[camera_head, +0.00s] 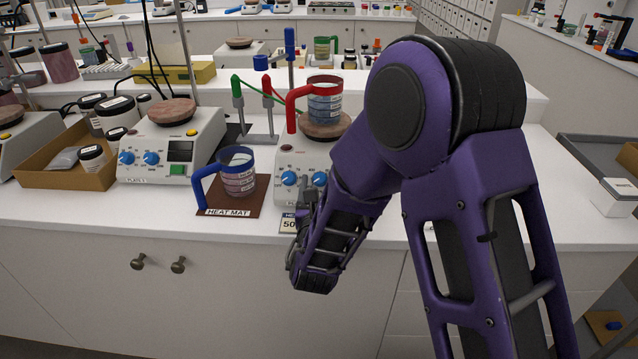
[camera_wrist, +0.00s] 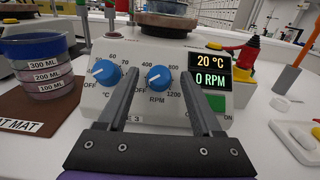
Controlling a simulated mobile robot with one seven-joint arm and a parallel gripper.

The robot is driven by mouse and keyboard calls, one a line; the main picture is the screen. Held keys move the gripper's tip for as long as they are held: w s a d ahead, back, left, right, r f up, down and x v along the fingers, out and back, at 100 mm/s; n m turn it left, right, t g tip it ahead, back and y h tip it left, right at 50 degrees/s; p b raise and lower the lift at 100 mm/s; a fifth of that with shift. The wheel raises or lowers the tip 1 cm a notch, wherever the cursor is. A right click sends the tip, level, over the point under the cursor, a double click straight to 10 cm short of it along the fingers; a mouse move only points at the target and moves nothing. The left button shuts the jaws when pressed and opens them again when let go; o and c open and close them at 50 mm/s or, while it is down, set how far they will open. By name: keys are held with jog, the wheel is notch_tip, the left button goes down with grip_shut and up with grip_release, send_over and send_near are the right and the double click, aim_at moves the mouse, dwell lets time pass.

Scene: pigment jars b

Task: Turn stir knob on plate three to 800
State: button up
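Plate three (camera_wrist: 140,50) is a pale hotplate with a partly covered label ending in "E 3". Its front has two blue knobs. The stir knob (camera_wrist: 158,77), marked RPM, is the right one; its dial is marked 400, 800 and 1200. The heat knob (camera_wrist: 104,73) is the left one. The display (camera_wrist: 209,73) reads 20 °C and 0 RPM. My gripper (camera_wrist: 158,74) is open, with the stir knob between its fingers in the wrist view; I cannot tell whether they touch it. In the head view my gripper (camera_head: 306,203) is in front of the plate, partly hidden by my arm.
A red-handled beaker (camera_head: 325,103) stands on the plate's round top. A blue-handled beaker (camera_head: 238,174) stands on the brown heat mat (camera_head: 222,207) at left. Plate one (camera_head: 172,150) is further left.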

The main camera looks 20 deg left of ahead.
grip_shut()
jog(key=shift+m+b, duration=0.3)
jog(key=shift+b, duration=0.05)
